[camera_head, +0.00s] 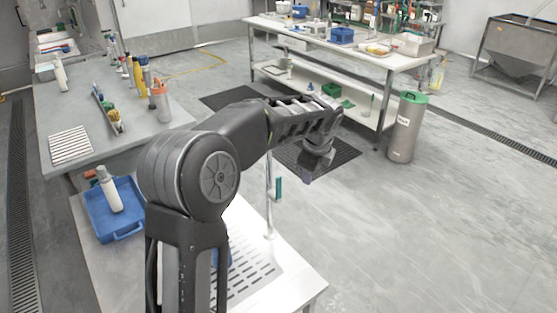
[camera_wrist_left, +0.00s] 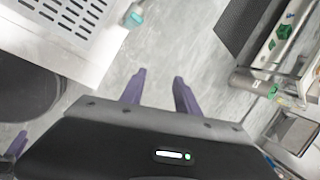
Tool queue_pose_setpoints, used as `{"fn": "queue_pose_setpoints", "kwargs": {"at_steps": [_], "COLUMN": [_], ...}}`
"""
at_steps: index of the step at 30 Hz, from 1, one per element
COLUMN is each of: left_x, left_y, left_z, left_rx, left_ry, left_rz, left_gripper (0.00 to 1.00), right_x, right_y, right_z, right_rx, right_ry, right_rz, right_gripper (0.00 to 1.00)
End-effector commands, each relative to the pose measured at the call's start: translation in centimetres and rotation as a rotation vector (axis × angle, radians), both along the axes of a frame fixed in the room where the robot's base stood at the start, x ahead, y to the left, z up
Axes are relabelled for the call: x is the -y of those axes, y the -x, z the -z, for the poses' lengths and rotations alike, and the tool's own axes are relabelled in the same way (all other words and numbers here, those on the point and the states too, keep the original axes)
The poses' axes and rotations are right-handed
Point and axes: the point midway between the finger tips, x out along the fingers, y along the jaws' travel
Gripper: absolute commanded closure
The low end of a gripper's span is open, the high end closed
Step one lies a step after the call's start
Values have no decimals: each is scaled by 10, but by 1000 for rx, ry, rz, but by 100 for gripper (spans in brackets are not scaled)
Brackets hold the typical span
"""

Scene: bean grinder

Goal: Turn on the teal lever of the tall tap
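The tall tap (camera_head: 268,206) is a thin upright pale pole at the edge of the white perforated sink top. Its teal lever (camera_head: 278,188) hangs on the pole's right side. In the left wrist view, a teal piece (camera_wrist_left: 136,19), apparently the lever, shows at the sink top's corner, beyond the fingers. My left gripper (camera_head: 308,176) is above and right of the lever, apart from it. In the wrist view the left gripper's purple fingers (camera_wrist_left: 159,82) are spread with nothing between them. A purple piece at that view's lower left may be my right gripper; its state is unclear.
The white perforated sink top (camera_head: 260,262) lies below my arm, which hides part of it. A blue tray (camera_head: 104,225) with a white bottle is at left. A grey bin (camera_head: 404,130) with a green rim stands at right. Open floor lies right of the tap.

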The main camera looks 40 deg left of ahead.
Motion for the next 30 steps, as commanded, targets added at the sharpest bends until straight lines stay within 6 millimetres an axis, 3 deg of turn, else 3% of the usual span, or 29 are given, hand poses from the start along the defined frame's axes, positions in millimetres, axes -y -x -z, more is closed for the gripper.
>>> {"fn": "queue_pose_setpoints", "kwargs": {"at_steps": [1,3,8,22,30], "left_x": [-19,-36,-48,-49,-62], "left_y": [12,30,51,53,50], "left_z": [-16,-27,-32,-26,5], "left_rx": [-75,-184,-327,-346,-348], "left_ry": [-79,-157,-221,-224,-223], "left_rz": [70,166,301,326,324], "left_gripper": [62,62,62,62,62], "right_x": [0,0,0,0,0], "right_y": [0,1,1,1,1], "right_z": [-1,0,1,0,-4], "right_rx": [-2,-3,-3,-3,-4], "right_ry": [1,1,0,1,1], "right_rz": [2,2,3,2,3], "right_gripper": [52,52,52,52,52]}}
